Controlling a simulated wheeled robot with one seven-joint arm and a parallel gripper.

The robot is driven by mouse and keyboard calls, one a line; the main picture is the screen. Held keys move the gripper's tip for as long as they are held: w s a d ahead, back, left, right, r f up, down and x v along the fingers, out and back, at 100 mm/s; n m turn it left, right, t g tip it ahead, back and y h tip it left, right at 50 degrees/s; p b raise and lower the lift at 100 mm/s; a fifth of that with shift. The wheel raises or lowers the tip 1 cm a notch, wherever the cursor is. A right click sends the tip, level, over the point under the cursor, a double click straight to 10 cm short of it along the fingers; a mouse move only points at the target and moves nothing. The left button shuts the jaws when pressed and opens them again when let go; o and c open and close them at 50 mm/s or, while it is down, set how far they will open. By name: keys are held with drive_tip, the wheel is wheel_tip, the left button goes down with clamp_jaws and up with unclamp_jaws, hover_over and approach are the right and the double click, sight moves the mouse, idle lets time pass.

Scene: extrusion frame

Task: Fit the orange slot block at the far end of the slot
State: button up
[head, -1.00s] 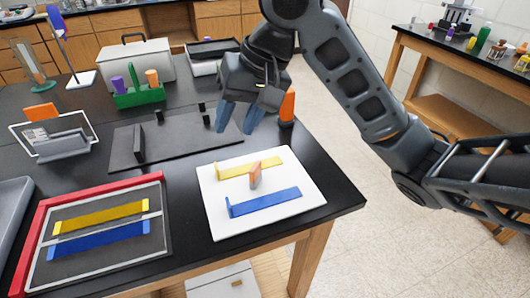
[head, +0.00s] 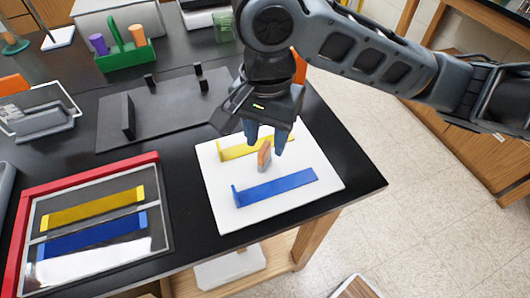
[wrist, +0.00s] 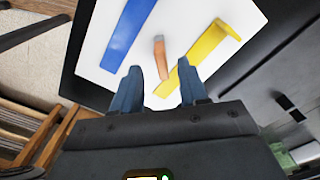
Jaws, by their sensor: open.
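A small orange block with a greyish side (head: 264,155) stands on the white board (head: 222,215), between a yellow bar (head: 232,151) and a blue bar (head: 275,187). It also shows in the wrist view (wrist: 160,48). My gripper (head: 266,141) is open and empty, with its blue fingers just above the block. In the wrist view the block lies ahead of the gap between the fingertips (wrist: 161,72), apart from both. A panel with a red edge (head: 80,179) at the left holds another yellow bar (head: 92,208) and blue bar (head: 90,234). I cannot tell which groove is the slot.
A dark plate with black posts (head: 165,112) lies behind the board. A green caddy with cylinders (head: 122,60) and an orange thing (head: 299,66) stand farther back. A clear-framed stand (head: 40,117) is at the left. The table's edge is close to the board's right.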

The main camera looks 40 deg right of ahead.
sight(265, 147)
wheel_tip(265, 147, down, 4)
drive_tip(key=shift+a+f, duration=0.1)
drive_tip(key=shift+a, duration=0.05)
clamp_jaws()
idle(0.4)
